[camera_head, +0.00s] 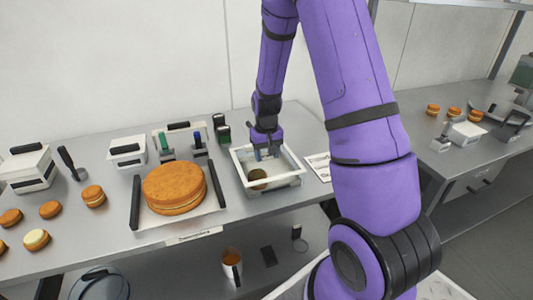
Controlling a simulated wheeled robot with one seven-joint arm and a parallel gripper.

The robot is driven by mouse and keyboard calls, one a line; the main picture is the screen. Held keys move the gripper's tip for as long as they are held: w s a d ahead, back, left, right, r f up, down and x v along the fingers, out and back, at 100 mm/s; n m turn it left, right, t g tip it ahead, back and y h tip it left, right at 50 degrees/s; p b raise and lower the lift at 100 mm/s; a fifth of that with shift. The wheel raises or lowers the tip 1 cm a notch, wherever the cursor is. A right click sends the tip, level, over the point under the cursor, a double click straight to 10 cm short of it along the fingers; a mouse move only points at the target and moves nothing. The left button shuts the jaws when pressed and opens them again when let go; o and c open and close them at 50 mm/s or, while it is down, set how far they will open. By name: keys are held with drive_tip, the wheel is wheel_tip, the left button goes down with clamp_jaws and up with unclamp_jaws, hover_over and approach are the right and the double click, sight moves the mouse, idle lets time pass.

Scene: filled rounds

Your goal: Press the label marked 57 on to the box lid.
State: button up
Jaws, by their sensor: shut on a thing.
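My gripper (265,153) points down at the far part of a white-rimmed open bin (240,166) on the steel counter. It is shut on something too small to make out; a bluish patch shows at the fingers. A white box with a lid (28,172) stands at the far left, and a smaller white lidded box (127,150) stands nearer the middle. I cannot tell which lid is the task's. A printed white sheet (320,166) lies right of the bin. No number 57 is legible in this view.
A large round cake (175,187) sits on a dark-handled tray (136,203) left of the bin. Several small filled rounds (50,209) lie at the left. A small rack with green and blue upright items (180,145) stands behind the cake. Another counter (440,170) is at the right.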

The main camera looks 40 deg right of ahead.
drive_tip(key=shift+f, duration=0.4)
idle(0.3)
drive_tip(key=o, duration=1.1)
drive_tip(key=shift+r, duration=3.5)
drive_tip(key=shift+c, duration=0.6)
